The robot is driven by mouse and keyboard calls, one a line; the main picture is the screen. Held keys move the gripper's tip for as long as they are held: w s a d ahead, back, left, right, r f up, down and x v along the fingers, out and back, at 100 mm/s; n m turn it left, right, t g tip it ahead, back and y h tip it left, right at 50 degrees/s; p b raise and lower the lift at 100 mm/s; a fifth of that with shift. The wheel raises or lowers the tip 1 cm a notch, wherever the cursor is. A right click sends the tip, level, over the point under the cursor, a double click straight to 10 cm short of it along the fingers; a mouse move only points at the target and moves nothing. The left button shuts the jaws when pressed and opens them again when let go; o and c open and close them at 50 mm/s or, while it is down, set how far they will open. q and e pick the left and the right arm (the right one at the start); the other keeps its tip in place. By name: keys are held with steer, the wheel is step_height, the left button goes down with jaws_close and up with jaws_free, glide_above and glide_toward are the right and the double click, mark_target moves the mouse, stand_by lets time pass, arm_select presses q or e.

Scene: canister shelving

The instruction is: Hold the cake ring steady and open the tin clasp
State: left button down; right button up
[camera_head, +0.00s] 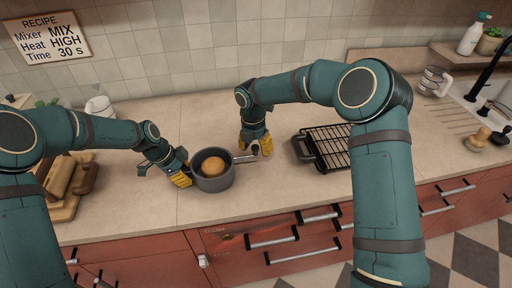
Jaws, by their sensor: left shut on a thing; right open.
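The cake ring (212,184) is a dark grey round tin standing on the counter, with a round brown cake (213,167) inside it. The tin clasp (244,158) is a thin lever sticking out from the ring's right side, with a dark end. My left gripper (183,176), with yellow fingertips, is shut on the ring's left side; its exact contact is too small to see. My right gripper (256,146) is open and points down, with its fingers on either side of the clasp's dark end. I cannot tell whether they touch it.
A black wire rack (328,145) stands right of my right gripper. A wooden holder (63,207) with brown items is at the left. A sink (472,98) and tap lie at the far right. The counter's front edge is close to the ring.

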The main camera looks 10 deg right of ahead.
mark_target(253, 146)
step_height(253, 146, up, 12)
steer(key=shift+w+a, duration=0.25)
steer(key=shift+a, duration=0.05)
steer(key=shift+f, duration=0.1)
arm_select(q)
steer(key=c, duration=0.7)
jaws_free()
steer(key=shift+c, duration=0.2)
steer(key=shift+r, duration=0.1)
steer(key=v, duration=1.2)
steer(key=o, duration=0.6)
